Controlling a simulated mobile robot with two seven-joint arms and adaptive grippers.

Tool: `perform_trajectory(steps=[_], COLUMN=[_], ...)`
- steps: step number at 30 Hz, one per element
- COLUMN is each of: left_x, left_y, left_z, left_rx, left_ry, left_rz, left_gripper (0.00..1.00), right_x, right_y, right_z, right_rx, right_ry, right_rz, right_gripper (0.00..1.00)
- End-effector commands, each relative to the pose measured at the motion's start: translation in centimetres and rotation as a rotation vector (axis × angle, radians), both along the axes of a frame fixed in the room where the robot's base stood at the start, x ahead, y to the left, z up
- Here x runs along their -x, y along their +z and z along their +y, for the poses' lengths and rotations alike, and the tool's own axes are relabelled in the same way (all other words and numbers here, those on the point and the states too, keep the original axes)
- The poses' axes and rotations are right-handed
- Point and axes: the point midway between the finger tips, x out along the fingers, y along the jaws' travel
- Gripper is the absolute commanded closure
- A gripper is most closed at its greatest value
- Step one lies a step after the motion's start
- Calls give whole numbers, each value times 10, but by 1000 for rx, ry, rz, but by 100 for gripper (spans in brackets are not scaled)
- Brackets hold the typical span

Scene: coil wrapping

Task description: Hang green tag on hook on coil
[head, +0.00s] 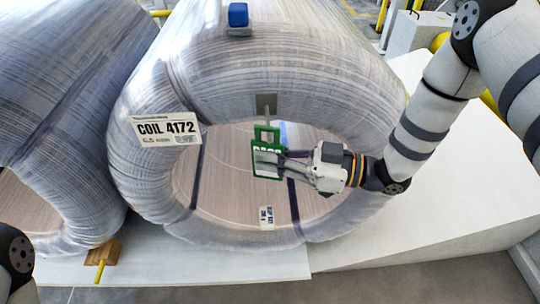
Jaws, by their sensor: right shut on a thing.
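The green tag (266,135) is upright in front of the opening of the wrapped coil (350,75). My right gripper (272,158) is shut on the green tag, reaching in from the right; its fingers cover part of the tag's face. A small grey plate with a hook (266,103) sits on the coil's upper inner rim, just above the tag. The tag's top overlaps the hook's lower end in the picture; I cannot tell whether they touch. Only a dark joint of my left arm shows at the lower left edge; its gripper is out of view.
A white label reading COIL 4172 (167,129) is on the coil's front left. A blue block (238,15) is on top of the coil. A second wrapped coil (60,90) stands close on the left. A wooden chock (103,252) lies between them. The white platform (450,190) is clear at right.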

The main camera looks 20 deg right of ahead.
Motion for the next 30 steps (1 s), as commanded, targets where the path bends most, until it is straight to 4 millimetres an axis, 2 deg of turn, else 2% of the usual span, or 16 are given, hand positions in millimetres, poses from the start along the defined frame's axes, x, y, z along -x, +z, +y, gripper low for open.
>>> perform_trajectory(steps=[8,9,11,12,21,23,30], left_x=[0,0,0,0,0,0,0], left_y=[0,0,0,0,0,0,0], left_z=[0,0,0,0,0,0,0], left_rx=[0,0,0,0,0,0,0], left_ry=[0,0,0,0,0,0,0], left_rz=[0,0,0,0,0,0,0], left_gripper=[30,30,30,30,30,30,30], right_x=[0,0,0,0,1,5,37], right_y=[0,0,0,0,0,0,-1], right_z=[0,0,0,0,-2,-8,-63], right_rx=[0,0,0,0,1,1,2], right_ry=[0,0,0,0,-1,-1,-3], right_rz=[0,0,0,0,1,1,1], right_gripper=[100,87,74,71,71,71,71])
